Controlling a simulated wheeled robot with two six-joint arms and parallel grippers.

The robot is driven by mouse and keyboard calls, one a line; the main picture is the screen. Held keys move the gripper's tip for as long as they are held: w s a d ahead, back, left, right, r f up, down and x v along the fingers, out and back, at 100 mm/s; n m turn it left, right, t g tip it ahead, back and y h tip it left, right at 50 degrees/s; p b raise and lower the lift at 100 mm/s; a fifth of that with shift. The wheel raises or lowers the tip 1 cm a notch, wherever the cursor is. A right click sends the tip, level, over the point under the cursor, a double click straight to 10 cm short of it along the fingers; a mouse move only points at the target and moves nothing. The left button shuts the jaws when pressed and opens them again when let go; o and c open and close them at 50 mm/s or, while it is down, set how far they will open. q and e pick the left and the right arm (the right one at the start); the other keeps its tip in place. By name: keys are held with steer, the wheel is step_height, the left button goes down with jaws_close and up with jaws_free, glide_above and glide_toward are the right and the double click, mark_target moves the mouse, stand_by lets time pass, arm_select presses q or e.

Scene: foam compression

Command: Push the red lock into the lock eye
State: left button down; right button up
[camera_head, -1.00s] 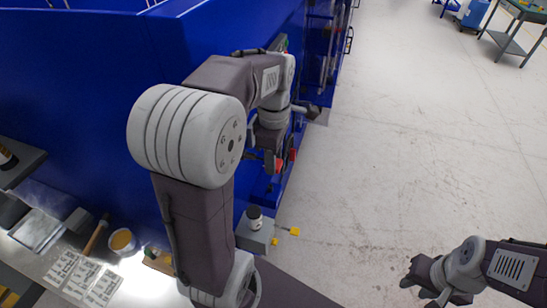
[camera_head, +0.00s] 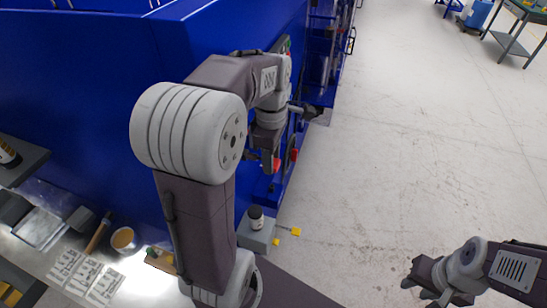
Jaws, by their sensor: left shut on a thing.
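My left gripper (camera_head: 270,160) is beside the blue machine's right side, fingers pointing down. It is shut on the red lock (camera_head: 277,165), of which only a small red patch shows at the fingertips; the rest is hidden. A second red part (camera_head: 294,155) shows just right of the gripper, on the machine side. I cannot make out the lock eye; the gripper and arm cover that area. My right gripper (camera_head: 422,287) is at the lower right over the floor, far from the machine, open and empty.
The big blue machine (camera_head: 90,80) fills the left. A grey block with a dark bottle (camera_head: 256,217) and yellow-ended parts (camera_head: 294,231) stands below the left gripper. A bench with papers, a cup (camera_head: 124,240) and a brush is at lower left.

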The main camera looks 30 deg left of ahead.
arm_select(q)
steer(key=shift+s+a, duration=0.15)
steer(key=shift+a, duration=0.5)
steer(key=c, duration=0.9)
jaws_free()
steer(key=shift+o, duration=0.2)
steer(key=shift+d, duration=0.1)
steer(key=shift+w+d+p, duration=0.15)
steer(key=shift+w+d, duration=0.1)
steer(key=shift+d, duration=0.7)
steer(key=shift+w+d+p, duration=0.2)
steer(key=shift+d, duration=0.75)
steer(key=shift+w+d+p, duration=0.15)
steer(key=shift+w+d, duration=0.1)
steer(key=shift+d, duration=0.7)
step_height(320, 180, up, 9)
steer(key=b, duration=0.1)
